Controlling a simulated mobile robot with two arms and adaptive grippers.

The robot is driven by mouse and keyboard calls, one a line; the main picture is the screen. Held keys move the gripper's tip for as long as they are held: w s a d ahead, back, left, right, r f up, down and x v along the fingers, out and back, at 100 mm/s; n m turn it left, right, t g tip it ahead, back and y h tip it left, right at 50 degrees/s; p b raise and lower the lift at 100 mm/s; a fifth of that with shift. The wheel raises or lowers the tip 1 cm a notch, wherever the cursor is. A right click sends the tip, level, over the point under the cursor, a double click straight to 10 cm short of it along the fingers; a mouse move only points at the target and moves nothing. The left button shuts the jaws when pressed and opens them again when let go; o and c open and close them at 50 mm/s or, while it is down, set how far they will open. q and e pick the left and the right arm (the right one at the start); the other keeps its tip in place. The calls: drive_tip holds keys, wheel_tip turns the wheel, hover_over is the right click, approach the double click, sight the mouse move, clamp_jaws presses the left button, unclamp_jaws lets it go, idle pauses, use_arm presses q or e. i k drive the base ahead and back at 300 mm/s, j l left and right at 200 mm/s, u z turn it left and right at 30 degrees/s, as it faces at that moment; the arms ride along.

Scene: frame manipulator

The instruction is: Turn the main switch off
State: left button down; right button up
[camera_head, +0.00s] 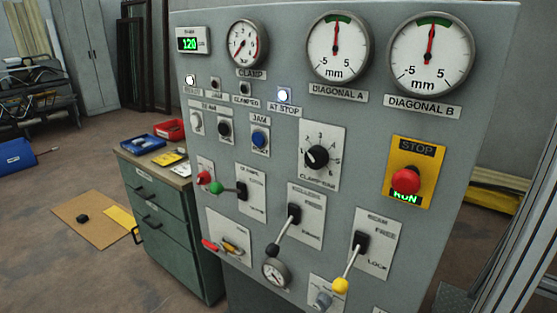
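A grey control panel (285,200) fills the middle and right of the head view. No label that I can read says main switch, so I cannot tell which control it is. A red mushroom button (406,181) sits on a yellow plate marked STOP, with RUN lit green under it. A black rotary knob (317,156) is on a white dial plate. A small plate at the lower left carries a red handle (209,245) and a yellowish one (231,248); its lettering is too small to read. Neither gripper is in view.
Levers with a green ball (215,188), a black ball (273,250) and a yellow ball (341,286) stick out from the panel. A green display (189,44) reads 120. The AT STOP lamp (284,95) is lit. A drawer cabinet (165,220) stands left; floor beyond is mostly clear.

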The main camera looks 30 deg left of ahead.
sight(204, 178)
drive_tip(key=u, duration=1.6)
